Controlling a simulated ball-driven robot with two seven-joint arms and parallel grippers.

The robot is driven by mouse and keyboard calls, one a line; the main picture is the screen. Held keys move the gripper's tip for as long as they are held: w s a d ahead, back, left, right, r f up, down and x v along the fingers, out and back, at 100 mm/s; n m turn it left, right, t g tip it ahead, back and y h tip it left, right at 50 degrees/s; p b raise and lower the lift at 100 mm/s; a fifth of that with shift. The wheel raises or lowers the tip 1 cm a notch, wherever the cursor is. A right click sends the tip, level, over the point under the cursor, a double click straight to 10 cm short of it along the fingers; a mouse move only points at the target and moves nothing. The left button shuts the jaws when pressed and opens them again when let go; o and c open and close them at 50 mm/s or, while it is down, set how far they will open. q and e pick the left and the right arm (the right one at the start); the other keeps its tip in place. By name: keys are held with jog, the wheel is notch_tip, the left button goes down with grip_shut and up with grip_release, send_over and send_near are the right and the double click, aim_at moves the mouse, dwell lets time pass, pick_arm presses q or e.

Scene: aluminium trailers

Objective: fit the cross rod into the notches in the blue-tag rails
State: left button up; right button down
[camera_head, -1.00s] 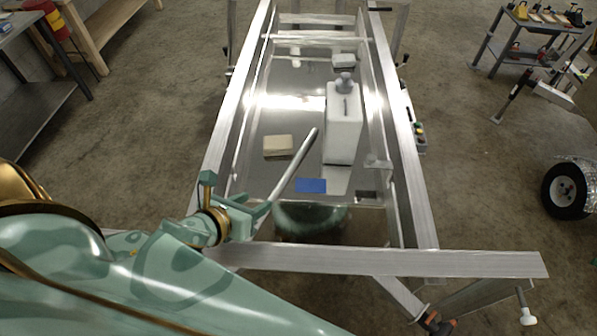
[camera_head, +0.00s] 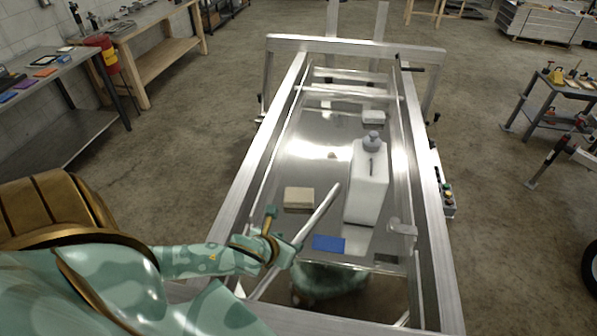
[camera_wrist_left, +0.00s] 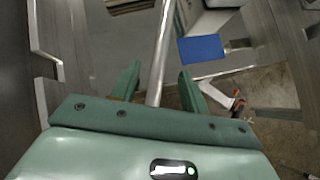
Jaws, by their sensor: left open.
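The cross rod (camera_head: 320,208) is a slim pale metal bar, slanting over the trailer bed in the head view. In the left wrist view the cross rod (camera_wrist_left: 163,45) runs between the two green fingers of my left gripper (camera_wrist_left: 158,88), which is open around it. In the head view my left gripper (camera_head: 285,252) is at the rod's lower part. A blue tag (camera_head: 328,243) lies flat right of the rod; it also shows in the wrist view (camera_wrist_left: 201,48). I cannot make out the notches or whether the rod touches anything beneath. My right gripper is out of view.
Long aluminium side rails (camera_head: 262,165) frame the shiny bed. A small control box (camera_head: 447,198) is on the right rail's outer side. Workbenches stand farther off.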

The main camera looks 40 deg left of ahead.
aim_at(297, 239)
pick_arm(q)
jog(key=x, duration=0.5)
jog(key=shift+f, duration=0.1)
jog(key=shift+s, duration=0.2)
jog(key=c, duration=0.6)
jog(key=shift+w, duration=0.1)
grip_shut()
